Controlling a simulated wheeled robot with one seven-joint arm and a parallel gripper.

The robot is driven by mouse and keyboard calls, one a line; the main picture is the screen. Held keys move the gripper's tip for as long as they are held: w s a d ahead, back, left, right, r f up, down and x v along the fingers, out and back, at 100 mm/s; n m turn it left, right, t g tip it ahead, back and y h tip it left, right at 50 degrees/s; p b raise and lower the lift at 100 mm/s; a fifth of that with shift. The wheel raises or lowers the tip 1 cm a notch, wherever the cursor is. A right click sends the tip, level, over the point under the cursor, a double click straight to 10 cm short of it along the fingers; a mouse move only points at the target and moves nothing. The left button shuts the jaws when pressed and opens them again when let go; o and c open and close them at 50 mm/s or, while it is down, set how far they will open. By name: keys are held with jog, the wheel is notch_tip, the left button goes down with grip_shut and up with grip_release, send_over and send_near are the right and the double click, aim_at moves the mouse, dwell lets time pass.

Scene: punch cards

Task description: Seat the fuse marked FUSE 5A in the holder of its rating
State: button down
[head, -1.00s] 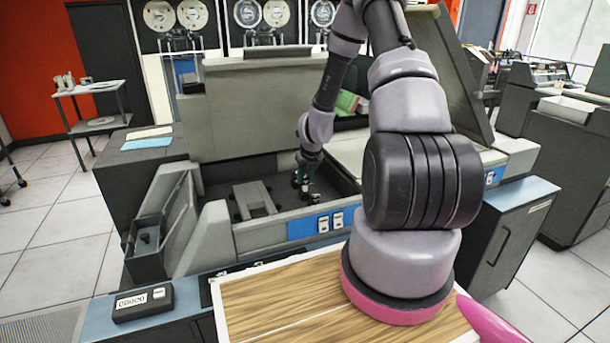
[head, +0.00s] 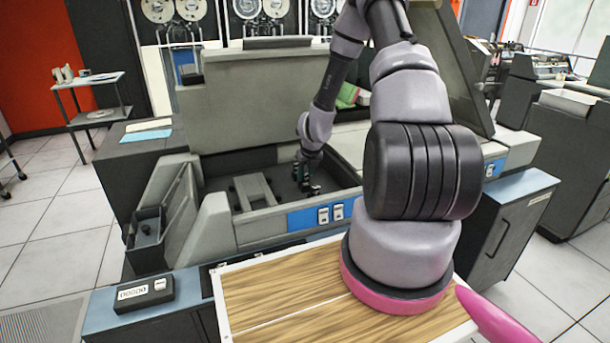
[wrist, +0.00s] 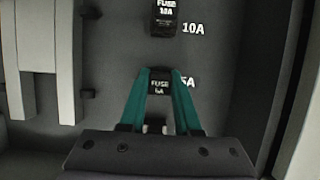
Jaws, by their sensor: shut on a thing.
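My gripper (wrist: 160,88) is shut on a small dark fuse (wrist: 159,86) in the wrist view. Its white label reads FUSE and a rating that looks like 5A. The printed mark 5A (wrist: 187,82) is on the dark floor just right of the fuse, partly covered by a finger. The 5A holder is hidden under the fuse and fingers, so I cannot tell whether the fuse is in it. Another fuse, marked FUSE 10A (wrist: 165,16), stands farther up beside the mark 10A (wrist: 193,28). In the head view my gripper (head: 308,188) is low inside the machine's open bay.
A grey raised bracket (head: 254,190) stands left of my gripper in the bay. The bay's front wall with a blue switch panel (head: 320,215) is close in front. A raised grey lid (head: 265,95) stands behind. The bay floor between bracket and gripper is clear.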

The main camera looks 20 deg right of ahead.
jog(key=c, duration=0.5)
grip_release()
jog(key=shift+c, duration=0.2)
jog(key=shift+r, duration=0.1)
jog(key=v, duration=1)
jog(key=shift+r, duration=0.3)
jog(key=shift+s, duration=0.15)
